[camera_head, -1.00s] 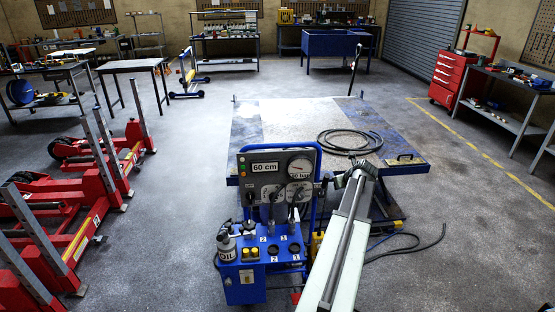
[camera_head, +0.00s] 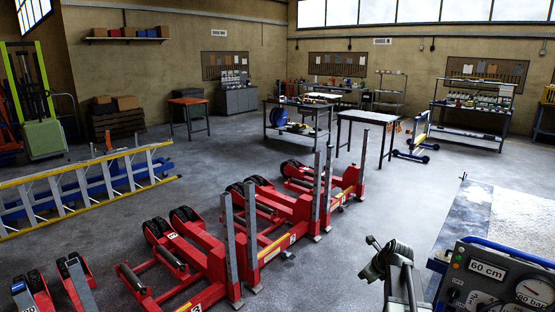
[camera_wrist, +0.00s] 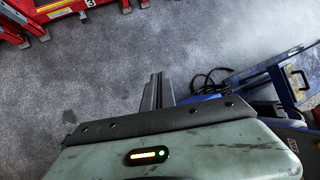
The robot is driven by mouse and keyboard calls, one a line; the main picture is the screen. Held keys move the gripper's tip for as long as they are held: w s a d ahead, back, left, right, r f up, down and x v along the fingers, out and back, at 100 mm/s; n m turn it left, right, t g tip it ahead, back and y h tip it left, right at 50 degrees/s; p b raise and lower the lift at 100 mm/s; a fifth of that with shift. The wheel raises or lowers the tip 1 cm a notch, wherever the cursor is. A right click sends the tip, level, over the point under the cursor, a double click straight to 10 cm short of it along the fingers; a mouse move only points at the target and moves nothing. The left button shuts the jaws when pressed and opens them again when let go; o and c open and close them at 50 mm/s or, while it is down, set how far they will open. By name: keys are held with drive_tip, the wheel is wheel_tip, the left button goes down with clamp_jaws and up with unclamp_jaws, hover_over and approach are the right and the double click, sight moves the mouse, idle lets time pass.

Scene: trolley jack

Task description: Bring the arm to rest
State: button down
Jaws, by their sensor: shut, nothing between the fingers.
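My gripper (camera_head: 372,242) shows at the end of my raised arm, low and right of centre in the head view. In the wrist view my gripper (camera_wrist: 157,88) shows as narrow grey fingers, together and empty, above the grey floor. It touches nothing that I can see. The blue control stand (camera_head: 500,290) with its "60 cm" display and round gauge is at the lower right of the head view, right of my gripper and cut off by the frame.
Red wheeled jacks (camera_head: 265,215) stand in a row left of my arm. A platform (camera_head: 520,225) lies behind the control stand; its blue edge (camera_wrist: 250,75) shows in the wrist view. A yellow ladder (camera_head: 85,190) is far left. Open floor (camera_head: 385,185) lies behind my gripper.

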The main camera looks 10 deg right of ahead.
drive_tip(key=s+a+f+n+g+y, duration=0.1)
drive_tip(key=s+a+n+g, duration=0.15)
drive_tip(key=a+n, duration=0.75)
drive_tip(key=s+a+f+n+g, duration=0.15)
drive_tip(key=s+a+n, duration=0.25)
drive_tip(key=a, duration=1.2)
drive_tip(key=s+f+n+g+h, duration=0.1)
drive_tip(key=s+n+g, duration=0.1)
drive_tip(key=s+n, duration=0.7)
drive_tip(key=shift+s+d+f+n+g+h, duration=0.2)
drive_tip(key=shift+f+n+g+h, duration=0.15)
drive_tip(key=shift+n, duration=2.85)
